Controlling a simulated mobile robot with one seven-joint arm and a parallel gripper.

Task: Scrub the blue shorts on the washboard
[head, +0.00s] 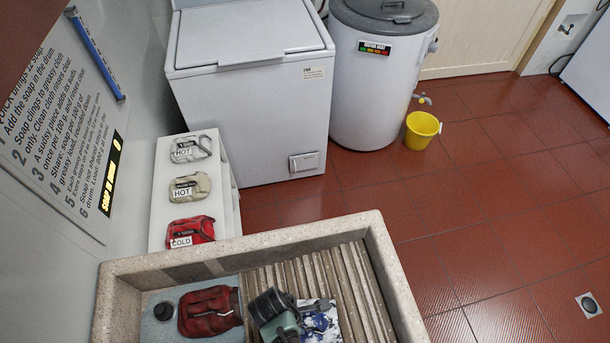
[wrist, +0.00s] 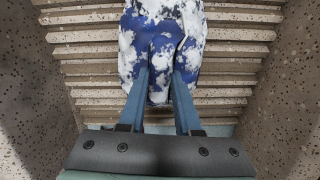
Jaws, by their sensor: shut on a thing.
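The blue shorts (head: 322,318), blue with white cloud-like patches, lie bunched on the ridged stone washboard (head: 358,285) in the head view. In the wrist view the shorts (wrist: 150,40) spread across the upper middle of the ridges (wrist: 225,75). My gripper (wrist: 160,78) is shut on the near part of the shorts, its two blue fingers on either side of the cloth. In the head view my gripper (head: 292,328) hides the left part of the shorts.
A dark red garment (head: 210,311) lies in the basin left of the washboard, beside a round black plug (head: 164,311). The speckled stone rim (head: 235,241) surrounds both.

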